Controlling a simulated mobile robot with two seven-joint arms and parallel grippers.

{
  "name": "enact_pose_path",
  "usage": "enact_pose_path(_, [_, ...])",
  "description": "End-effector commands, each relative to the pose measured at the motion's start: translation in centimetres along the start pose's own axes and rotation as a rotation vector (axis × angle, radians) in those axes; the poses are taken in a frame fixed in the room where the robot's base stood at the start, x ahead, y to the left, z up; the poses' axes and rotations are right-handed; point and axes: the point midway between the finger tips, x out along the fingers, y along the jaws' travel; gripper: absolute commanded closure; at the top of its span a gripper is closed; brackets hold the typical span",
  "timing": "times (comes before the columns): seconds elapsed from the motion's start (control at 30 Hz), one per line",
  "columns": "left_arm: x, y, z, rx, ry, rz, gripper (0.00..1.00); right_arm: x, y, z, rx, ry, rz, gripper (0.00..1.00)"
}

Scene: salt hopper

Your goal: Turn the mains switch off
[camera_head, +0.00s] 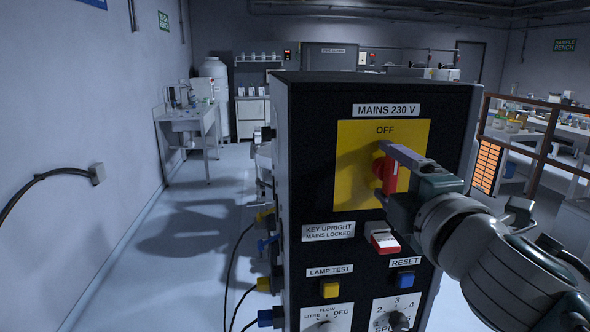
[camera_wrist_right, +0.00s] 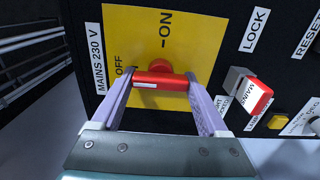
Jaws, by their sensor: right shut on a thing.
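The mains switch is a red bar handle (camera_head: 387,172) on a yellow plate (camera_head: 356,180) on the front of a black panel. In the right wrist view the red handle (camera_wrist_right: 160,80) lies between my fingers, with its white-marked end toward OFF. In the head view the bar stands about upright, below the word OFF. My right gripper (camera_head: 384,170) reaches in from the right and is shut on the handle, with a finger at each end in the wrist view (camera_wrist_right: 160,88). ON shows only in the wrist view; my gripper hides that side in the head view. My left gripper is not in view.
A red and white key block (camera_head: 384,239) sits just below my right gripper, by the LOCK label (camera_wrist_right: 255,30). A yellow lamp-test button (camera_head: 330,289) and a blue reset button (camera_head: 405,279) are lower down. Open floor lies left of the panel.

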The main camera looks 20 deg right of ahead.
Motion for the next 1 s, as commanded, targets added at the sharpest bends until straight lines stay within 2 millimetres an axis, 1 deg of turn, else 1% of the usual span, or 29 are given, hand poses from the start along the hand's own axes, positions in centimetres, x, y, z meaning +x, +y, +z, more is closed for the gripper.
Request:
enact_pose_path(0.1, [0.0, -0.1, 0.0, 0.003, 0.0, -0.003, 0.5, 0.0, 0.1, -0.1, -0.006, 0.002, 0.003, 0.78])
enact_pose_path(0.13, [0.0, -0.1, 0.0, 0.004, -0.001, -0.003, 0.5, 0.0, 0.1, -0.1, -0.006, 0.002, 0.003, 0.2])
enact_pose_path(0.3, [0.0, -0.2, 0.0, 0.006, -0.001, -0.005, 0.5, 0.0, 0.1, 0.0, -0.004, 0.001, 0.002, 0.01])
enact_pose_path(0.33, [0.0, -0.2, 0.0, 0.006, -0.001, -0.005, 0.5, 0.0, 0.1, 0.0, -0.003, 0.001, 0.002, 0.0])
enact_pose_path(0.57, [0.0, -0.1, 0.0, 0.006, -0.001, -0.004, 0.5, -0.1, 0.0, 0.0, -0.002, 0.001, 0.001, 0.0])
enact_pose_path(0.67, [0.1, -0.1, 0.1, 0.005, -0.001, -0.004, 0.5, -0.7, -0.1, 0.0, -0.002, 0.001, 0.0, 0.0])
enact_pose_path(0.77, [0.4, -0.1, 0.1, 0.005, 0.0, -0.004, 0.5, -2.0, -0.2, 0.0, -0.002, 0.001, -0.001, 0.0])
enact_pose_path(1.0, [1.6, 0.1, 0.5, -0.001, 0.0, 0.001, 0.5, -6.6, -0.4, 0.0, -0.001, 0.002, -0.001, 0.0])
